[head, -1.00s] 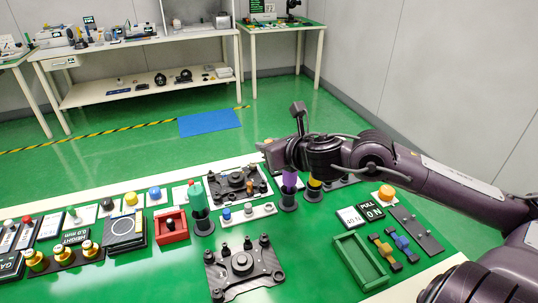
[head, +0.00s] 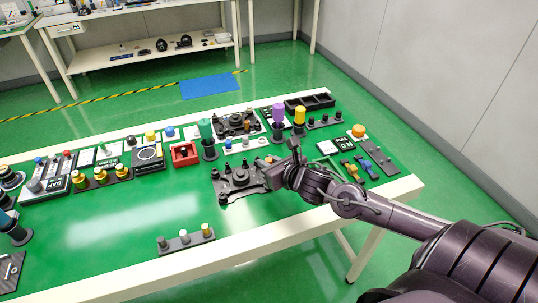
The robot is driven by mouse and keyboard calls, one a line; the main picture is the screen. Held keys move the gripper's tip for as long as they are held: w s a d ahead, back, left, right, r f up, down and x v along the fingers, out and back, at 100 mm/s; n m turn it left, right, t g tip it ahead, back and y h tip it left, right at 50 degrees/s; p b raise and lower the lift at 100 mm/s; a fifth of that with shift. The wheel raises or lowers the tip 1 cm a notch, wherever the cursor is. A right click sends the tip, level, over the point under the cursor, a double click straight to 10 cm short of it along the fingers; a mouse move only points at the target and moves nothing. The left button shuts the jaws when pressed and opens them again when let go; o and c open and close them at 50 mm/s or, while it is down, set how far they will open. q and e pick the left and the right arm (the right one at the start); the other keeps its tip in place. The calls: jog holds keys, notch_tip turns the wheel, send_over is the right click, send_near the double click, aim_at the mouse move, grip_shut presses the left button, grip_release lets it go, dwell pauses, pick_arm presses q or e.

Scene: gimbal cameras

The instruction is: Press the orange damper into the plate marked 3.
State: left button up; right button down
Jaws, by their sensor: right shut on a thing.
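My right gripper (head: 273,172) is at the right edge of the near black plate (head: 232,187), low over the table. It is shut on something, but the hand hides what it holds. The near plate carries several dark posts; I cannot read a number on it. A second black plate (head: 222,127) lies farther back, with a small copper-orange piece (head: 247,126) on its right side. I cannot tell whether that piece is a damper. No other orange damper can be made out. My left gripper is out of view.
A strip with three small pegs (head: 186,240) lies at the front. Teal (head: 205,130), purple (head: 279,113) and yellow (head: 300,116) handles stand upright behind. A red box (head: 184,155) is left of the plates. An orange button (head: 358,131) is at right.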

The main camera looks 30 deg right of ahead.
jog(key=shift+w, duration=0.15)
jog(key=shift+f+b, duration=0.2)
jog(key=shift+b, duration=0.15)
jog(key=shift+f+b, duration=0.6)
jog(key=shift+f, duration=0.05)
notch_tip(320, 180, down, 4)
jog(key=b, duration=0.3)
jog(key=shift+r, duration=0.1)
pick_arm(q)
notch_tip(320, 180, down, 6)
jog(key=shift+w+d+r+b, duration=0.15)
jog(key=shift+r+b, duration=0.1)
jog(key=shift+b, duration=0.1)
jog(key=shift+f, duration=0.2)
dwell(0.5)
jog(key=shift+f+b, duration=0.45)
jog(key=shift+b, duration=0.25)
pick_arm(e)
jog(key=shift+f, duration=0.65)
